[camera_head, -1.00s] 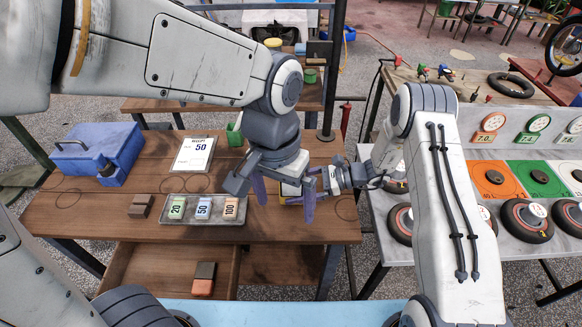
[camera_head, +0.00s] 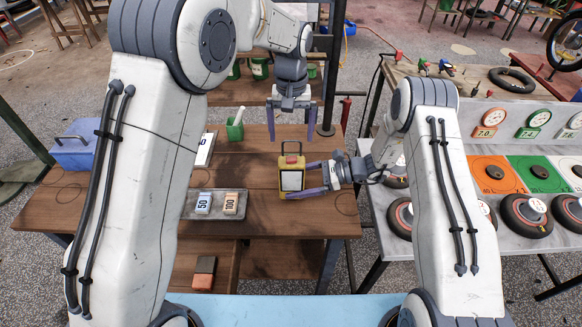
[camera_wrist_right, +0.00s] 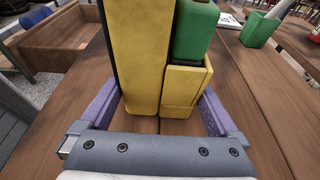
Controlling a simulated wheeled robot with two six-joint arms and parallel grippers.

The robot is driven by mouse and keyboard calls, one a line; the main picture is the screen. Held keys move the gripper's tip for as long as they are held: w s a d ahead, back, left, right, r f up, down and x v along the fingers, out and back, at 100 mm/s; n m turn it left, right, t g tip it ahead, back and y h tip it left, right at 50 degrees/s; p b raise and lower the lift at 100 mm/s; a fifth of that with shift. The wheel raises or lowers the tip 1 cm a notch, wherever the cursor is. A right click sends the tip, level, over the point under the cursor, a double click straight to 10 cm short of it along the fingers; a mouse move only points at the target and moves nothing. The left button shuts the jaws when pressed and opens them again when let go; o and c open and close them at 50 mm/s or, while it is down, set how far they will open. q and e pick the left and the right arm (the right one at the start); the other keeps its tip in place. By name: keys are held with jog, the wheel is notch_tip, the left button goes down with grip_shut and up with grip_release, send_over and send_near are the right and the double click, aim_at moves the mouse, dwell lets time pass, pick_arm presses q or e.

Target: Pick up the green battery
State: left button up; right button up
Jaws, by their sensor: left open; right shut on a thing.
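The green battery (camera_wrist_right: 195,33) shows in the right wrist view, seated in a yellow holder on the side of the yellow device (camera_wrist_right: 143,50). In the head view I cannot make the battery out; the yellow device (camera_head: 292,178) stands upright on the wooden table with its pale panel facing me. My right gripper (camera_head: 305,181) is shut on the device, with purple fingers on either side of its lower part in the wrist view. My left gripper (camera_head: 292,123) is open and empty, fingers pointing down, behind and above the device in the picture.
A grey tray (camera_head: 216,215) with numbered blocks lies left of the device, partly behind my left arm. A green pen cup (camera_head: 234,131) and a clipboard (camera_head: 206,149) are farther back. A dark post (camera_head: 331,90) stands behind. A blue box (camera_head: 75,148) sits far left.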

pick_arm(q)
jog(key=f, duration=0.8)
jog(key=shift+s+f, duration=0.1)
jog(key=shift+s, duration=0.1)
grip_shut()
notch_tip(320, 180, up, 28)
dwell(0.3)
pick_arm(e)
jog(key=o, duration=0.6)
jog(key=shift+c, duration=0.2)
